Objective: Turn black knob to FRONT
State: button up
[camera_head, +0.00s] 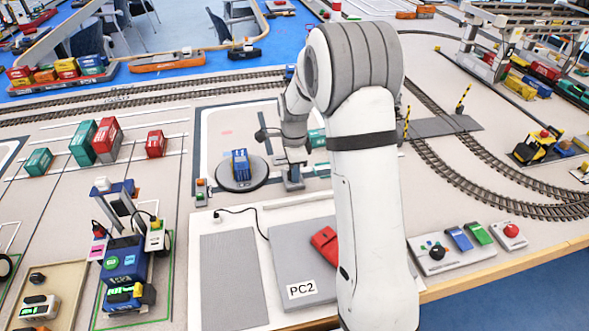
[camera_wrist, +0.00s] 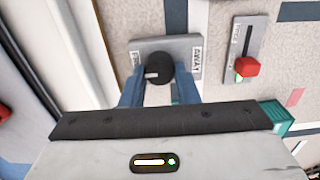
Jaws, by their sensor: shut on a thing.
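The black knob (camera_wrist: 159,68) sits on a grey plate (camera_wrist: 165,43) in the wrist view. A light pointer mark on the knob points left and slightly down in that picture. A label on the plate's right side reads AWAY; the label on its left side is too small to read surely. My gripper (camera_wrist: 158,82) has its blue fingers on either side of the knob, shut on it. In the head view my gripper (camera_head: 293,168) is low over the table, right of the round turntable (camera_head: 222,185). The knob is not clearly visible there.
A blue container (camera_head: 240,164) stands on the turntable. A red slider (camera_wrist: 246,67) is right of the knob plate in the wrist view. Rail tracks run behind.

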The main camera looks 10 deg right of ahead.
jog(key=o, duration=1)
jog(key=shift+c, duration=0.2)
notch_tip(320, 180, up, 8)
jog(key=shift+f, duration=0.1)
